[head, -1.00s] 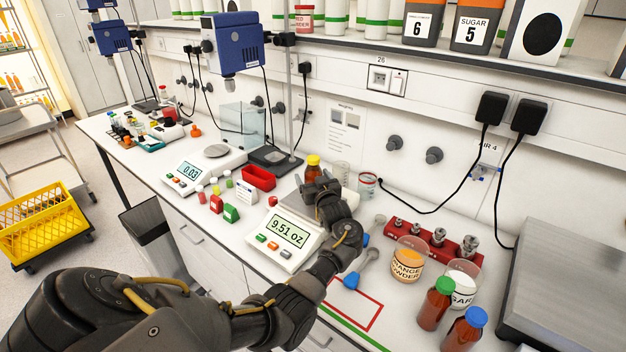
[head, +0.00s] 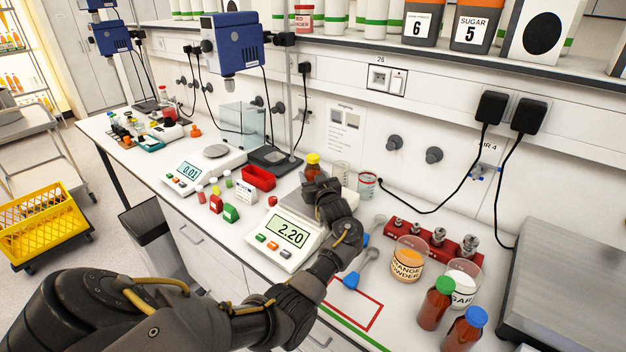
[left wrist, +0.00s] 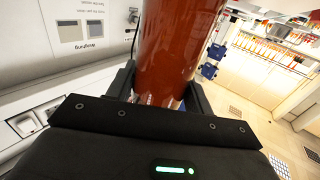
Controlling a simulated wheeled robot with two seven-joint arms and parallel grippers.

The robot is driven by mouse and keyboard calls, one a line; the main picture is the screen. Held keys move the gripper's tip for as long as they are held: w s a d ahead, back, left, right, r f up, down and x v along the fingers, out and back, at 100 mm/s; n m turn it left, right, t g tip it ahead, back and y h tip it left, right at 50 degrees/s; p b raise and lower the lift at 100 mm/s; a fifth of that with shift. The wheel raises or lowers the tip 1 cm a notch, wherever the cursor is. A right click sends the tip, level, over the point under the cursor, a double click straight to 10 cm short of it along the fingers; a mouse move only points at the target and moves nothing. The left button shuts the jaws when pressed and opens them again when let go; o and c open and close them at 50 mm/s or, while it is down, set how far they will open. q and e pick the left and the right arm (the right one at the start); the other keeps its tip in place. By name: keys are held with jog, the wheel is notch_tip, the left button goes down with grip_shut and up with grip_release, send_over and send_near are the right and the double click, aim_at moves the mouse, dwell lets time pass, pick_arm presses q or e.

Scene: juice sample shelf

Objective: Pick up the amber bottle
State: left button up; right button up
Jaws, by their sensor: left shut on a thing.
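The amber bottle (head: 312,166) has a yellow cap and stands upright at the scale with the display reading 2.20 (head: 288,232). My left gripper (head: 318,186) is shut on it. In the left wrist view the brown bottle body (left wrist: 172,50) fills the space between the two fingers (left wrist: 160,88). The bottle's lower part is hidden behind my gripper in the head view, so I cannot tell whether its base touches the scale pan. My right gripper is not in view.
Amber bottles with a green cap (head: 435,304) and a blue cap (head: 465,330) stand at the front right. A red tray (head: 258,178) is left.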

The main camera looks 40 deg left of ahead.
pick_arm(q)
jog(key=shift+r, duration=0.45)
jog(key=s+d+r+b, duration=0.4)
jog(key=s+d+r, duration=0.5)
jog(key=s+r, duration=0.2)
jog(key=shift+r, duration=0.4)
jog(key=shift+w, duration=0.1)
